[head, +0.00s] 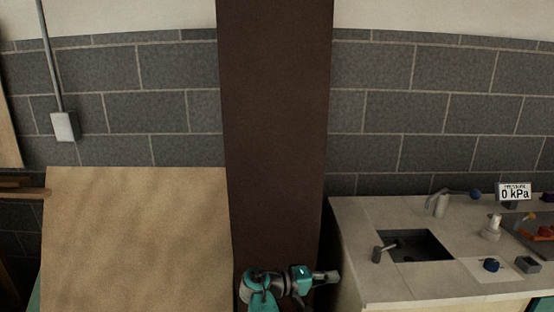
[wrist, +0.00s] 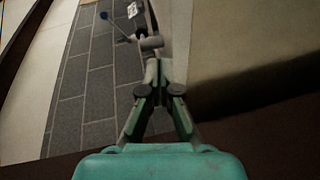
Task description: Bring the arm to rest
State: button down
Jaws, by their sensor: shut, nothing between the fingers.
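My gripper (head: 328,277) is at the end of my teal and grey arm, low in the middle of the head view, in front of a dark brown upright panel. The arm is folded and the gripper points right, towards the counter's left side. In the wrist view my gripper (wrist: 158,68) has its two fingers together at the tips, with nothing held between them.
A tan board (head: 138,240) stands at the left. The brown panel (head: 275,130) rises behind my arm.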

jog(key=s+d+f+n+t+y, duration=0.25)
jog(key=s+f, duration=0.25)
jog(key=f, duration=0.6)
jog(key=s+d+f+n+t+y, duration=0.1)
jog(key=s+d+f+y, duration=0.35)
jog(key=f, duration=0.75)
jog(key=s+f+t+y, duration=0.15)
jog(key=s+f, duration=0.35)
jog(key=s, duration=0.5)
jog(key=s+f+y, duration=0.2)
jog(key=s+f, duration=0.3)
jog(key=s, duration=0.5)
jog(key=s+a+r+t+y, duration=0.15)
jog(key=s+r, duration=0.25)
jog(key=s, duration=0.5)
jog(key=s+a+r+y, duration=0.2)
jog(key=s+r+y, duration=0.1)
jog(key=s, duration=0.7)
jog(key=s+r+m+t, duration=0.2)
jog(key=s+r, duration=0.4)
jog(key=r, duration=0.4)
jog(key=s+r+m+t, duration=0.1)
jog(key=s+r+m, duration=0.2)
jog(key=r, duration=0.8)
jog(key=s, duration=0.2)
jog(key=shift+s+t, duration=0.35)
jog(key=shift+s, duration=0.05)
